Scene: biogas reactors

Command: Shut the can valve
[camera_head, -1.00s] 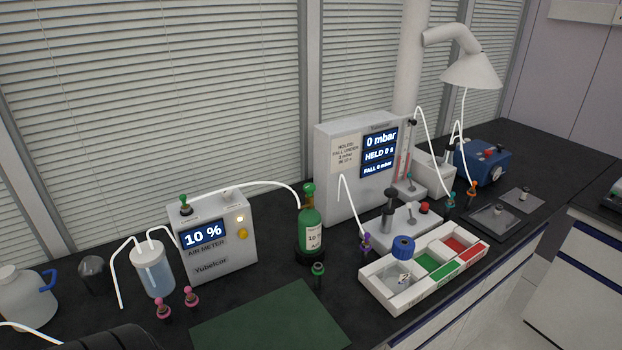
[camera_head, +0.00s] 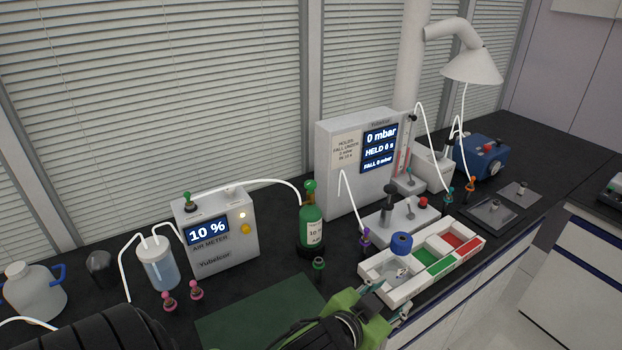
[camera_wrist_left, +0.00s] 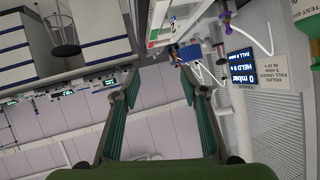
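The green gas can (camera_head: 311,226) with a white label stands upright on the dark bench, left of the pressure display box. Its green valve knob (camera_head: 309,187) sits on top, and a white hose runs from near it to the air meter. Whether the valve is open or shut I cannot tell. My left gripper (camera_head: 388,298) is at the front edge of the bench, right of and nearer than the can, beside the white tray. In the left wrist view its two fingers (camera_wrist_left: 158,85) are spread apart with nothing between them. My right gripper is not in view.
The air meter (camera_head: 216,233) reads 10 %. The display box (camera_head: 346,195) shows 0 mbar. The white compartment tray (camera_head: 419,279), with a blue-capped item in it, and a small green-topped fitting (camera_head: 319,266) lie near the can. A green mat (camera_head: 258,318) covers the front bench.

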